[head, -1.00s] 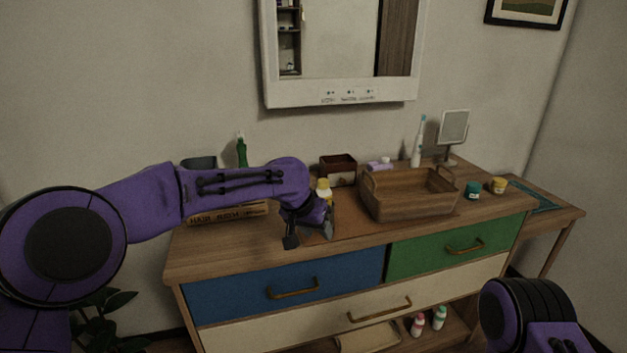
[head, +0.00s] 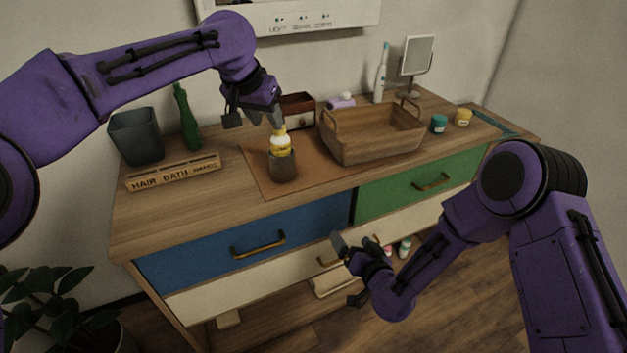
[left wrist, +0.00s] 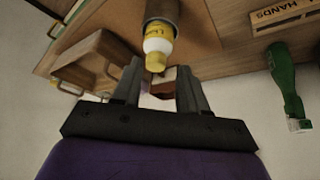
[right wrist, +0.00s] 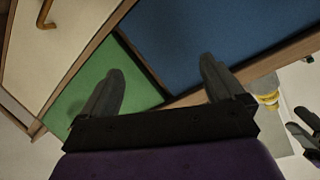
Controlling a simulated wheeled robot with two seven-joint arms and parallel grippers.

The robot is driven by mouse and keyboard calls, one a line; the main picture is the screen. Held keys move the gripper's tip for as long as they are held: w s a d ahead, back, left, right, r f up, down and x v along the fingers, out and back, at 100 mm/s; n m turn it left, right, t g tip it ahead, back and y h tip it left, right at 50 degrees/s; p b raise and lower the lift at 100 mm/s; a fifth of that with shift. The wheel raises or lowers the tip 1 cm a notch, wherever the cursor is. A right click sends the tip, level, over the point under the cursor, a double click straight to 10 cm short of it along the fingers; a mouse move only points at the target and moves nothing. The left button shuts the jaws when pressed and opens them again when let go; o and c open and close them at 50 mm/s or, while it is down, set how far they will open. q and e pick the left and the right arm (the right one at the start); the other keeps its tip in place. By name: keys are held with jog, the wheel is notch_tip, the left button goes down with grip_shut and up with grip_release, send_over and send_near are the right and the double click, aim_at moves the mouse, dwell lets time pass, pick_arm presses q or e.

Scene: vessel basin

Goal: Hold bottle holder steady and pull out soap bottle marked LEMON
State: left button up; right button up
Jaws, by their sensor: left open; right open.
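A soap bottle (head: 281,146) with yellow cap, white shoulder and yellow label stands upright in a dark round bottle holder (head: 283,169) on a brown mat. In the left wrist view the bottle (left wrist: 158,46) and holder (left wrist: 163,10) lie just beyond the fingers; the label lettering is too small to read surely. My left gripper (head: 253,115) is open and empty, close by the bottle's cap. It shows in the left wrist view (left wrist: 159,82). My right gripper (head: 347,271) is open and empty, low before the drawers; it shows in the right wrist view (right wrist: 160,75).
A wooden basket (head: 372,140) stands right of the holder, a small brown box (head: 298,110) behind. Blue (head: 240,240) and green (head: 420,185) drawer fronts have protruding handles.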

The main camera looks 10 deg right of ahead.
jog(key=w+a+r+n+t+y, duration=0.15)
jog(key=w+r, duration=0.25)
jog(key=r, duration=0.4)
jog(key=w+a+r+n+t+y, duration=0.1)
jog(key=w+a+r+t+y, duration=0.15)
jog(key=r, duration=0.65)
jog(key=n+g+y, duration=0.5)
jog(key=n, duration=0.4)
send_near(291, 168)
jog(key=x, duration=1.2)
jog(key=shift+w+a, duration=0.25)
jog(key=shift+w, duration=0.05)
jog(key=c, duration=1.1)
